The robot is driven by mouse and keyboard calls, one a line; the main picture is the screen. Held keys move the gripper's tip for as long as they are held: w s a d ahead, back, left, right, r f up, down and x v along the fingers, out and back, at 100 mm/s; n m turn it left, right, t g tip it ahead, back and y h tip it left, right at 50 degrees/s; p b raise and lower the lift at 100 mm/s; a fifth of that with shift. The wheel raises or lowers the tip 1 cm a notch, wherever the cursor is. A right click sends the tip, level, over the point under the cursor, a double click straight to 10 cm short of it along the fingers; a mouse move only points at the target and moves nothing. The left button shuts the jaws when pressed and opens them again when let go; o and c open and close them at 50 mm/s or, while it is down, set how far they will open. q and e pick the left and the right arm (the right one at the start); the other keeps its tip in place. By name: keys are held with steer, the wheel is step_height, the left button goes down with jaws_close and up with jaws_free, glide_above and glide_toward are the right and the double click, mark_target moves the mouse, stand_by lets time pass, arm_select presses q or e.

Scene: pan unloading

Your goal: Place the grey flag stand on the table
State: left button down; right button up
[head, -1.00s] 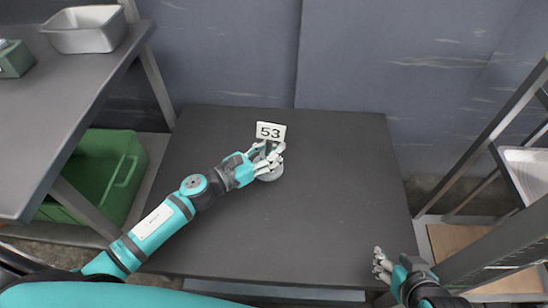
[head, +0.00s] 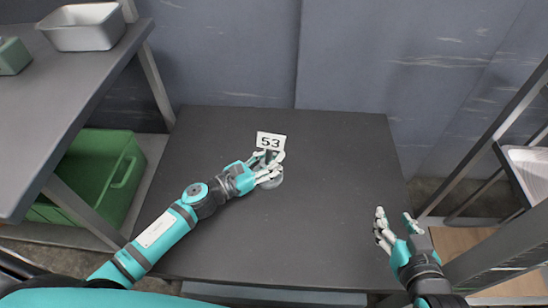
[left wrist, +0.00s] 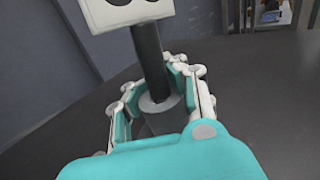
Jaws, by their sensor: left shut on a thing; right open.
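The grey flag stand (head: 274,183) has a round base, a dark post and a white sign reading 53 (head: 270,141). It is over the middle of the dark table (head: 230,240), and its base appears to be at the tabletop. My left gripper (head: 267,167) is shut on the stand. In the left wrist view the fingers (left wrist: 160,95) close around the dark post (left wrist: 149,60) and the grey collar below it; the base is mostly hidden there. My right gripper (head: 393,226) is open and empty near the table's right front edge.
A grey side table (head: 90,90) at the left bears a metal pan (head: 82,30) and a green box (head: 12,56). A green crate (head: 115,180) is below it. A rack with a white tray (head: 530,170) stands at the right. The dark tabletop is otherwise clear.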

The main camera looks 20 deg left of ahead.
arm_select(q)
steer(key=c, duration=1.1)
jaws_free()
steer(key=shift+r, duration=0.1)
